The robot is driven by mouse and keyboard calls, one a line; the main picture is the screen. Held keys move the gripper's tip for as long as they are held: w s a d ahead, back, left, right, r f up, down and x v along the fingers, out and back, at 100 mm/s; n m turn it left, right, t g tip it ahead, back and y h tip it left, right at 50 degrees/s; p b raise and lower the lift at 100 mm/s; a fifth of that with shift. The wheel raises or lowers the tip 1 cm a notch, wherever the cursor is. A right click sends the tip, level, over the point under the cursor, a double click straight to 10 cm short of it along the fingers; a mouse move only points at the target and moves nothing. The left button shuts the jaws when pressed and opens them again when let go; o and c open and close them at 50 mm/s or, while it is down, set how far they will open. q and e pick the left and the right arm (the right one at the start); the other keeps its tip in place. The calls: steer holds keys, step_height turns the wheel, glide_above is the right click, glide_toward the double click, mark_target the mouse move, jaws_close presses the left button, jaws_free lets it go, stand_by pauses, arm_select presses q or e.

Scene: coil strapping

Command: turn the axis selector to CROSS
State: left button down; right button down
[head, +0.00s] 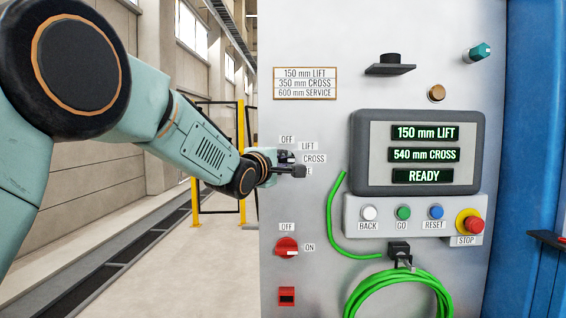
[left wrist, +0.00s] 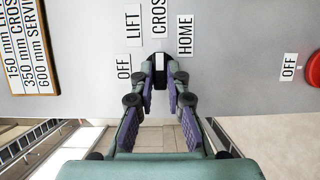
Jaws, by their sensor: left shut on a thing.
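The axis selector sits on the grey panel among the labels OFF, LIFT, CROSS (head: 314,159) and HOME, whose last letter alone shows in the head view. My left gripper (head: 290,164) reaches it from the left and covers most of it there. In the left wrist view the gripper (left wrist: 160,72) is shut on the selector knob (left wrist: 160,58). A pale strip of the knob shows between the fingertips and points up at the CROSS label (left wrist: 159,18). The LIFT label (left wrist: 133,25) lies left of it, the HOME label (left wrist: 184,35) right. My right gripper is not in view.
A red OFF/ON switch (head: 287,247) sits below the selector. Right of it are a display (head: 418,152) reading 150 mm LIFT, 540 mm CROSS, READY, several buttons, a red STOP button (head: 469,222) and a coiled green cable (head: 385,291). A sign (head: 306,84) hangs above.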

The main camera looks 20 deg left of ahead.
arm_select(q)
steer(key=c, duration=1.3)
jaws_free()
steer(key=shift+a, duration=0.1)
steer(key=shift+c, duration=0.2)
steer(key=shift+s, duration=0.1)
steer(key=shift+s, duration=0.2)
steer(key=s+a, duration=0.1)
steer(key=s, duration=1)
steer(key=shift+s+a, duration=0.2)
